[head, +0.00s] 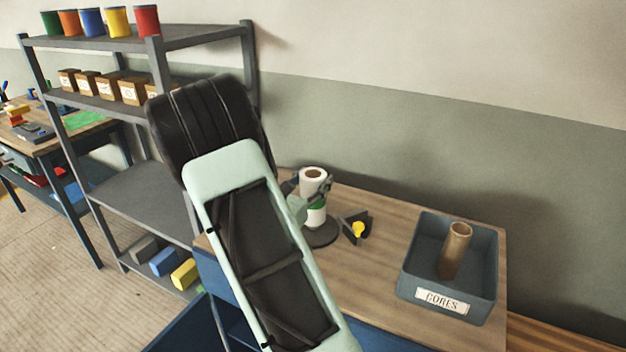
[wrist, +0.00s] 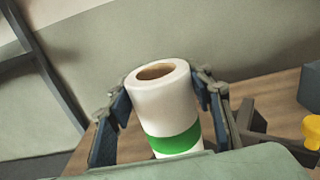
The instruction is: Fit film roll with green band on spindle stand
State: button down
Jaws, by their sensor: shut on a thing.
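The white film roll with the green band (head: 314,186) is upright in the head view, above the dark round base of the spindle stand (head: 325,237). In the wrist view the film roll (wrist: 163,105) shows its hollow brown core at the top and its green band low down. My gripper (wrist: 165,92) is shut on the roll, with one finger on each side. In the head view my gripper (head: 308,188) is partly hidden behind my arm. The spindle itself is hidden, so I cannot tell whether the roll is around it or resting on the base.
A dark bracket with a yellow knob (head: 358,229) stands just right of the stand. A grey-blue CORES bin (head: 412,268) holding a brown tube (head: 455,250) is further right. A grey shelf (head: 139,183) stands left. The wooden bench top (head: 376,276) is clear in between.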

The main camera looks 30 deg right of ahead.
jog(key=shift+f+b, duration=0.95)
jog(key=shift+f, duration=0.15)
jog(key=c, duration=1)
grip_release()
jog(key=shift+c, duration=0.2)
jog(key=shift+o, duration=0.6)
jog(key=shift+a, duration=0.1)
jog(key=v, duration=1.2)
jog(key=shift+s+r, duration=0.1)
jog(key=shift+r, duration=0.05)
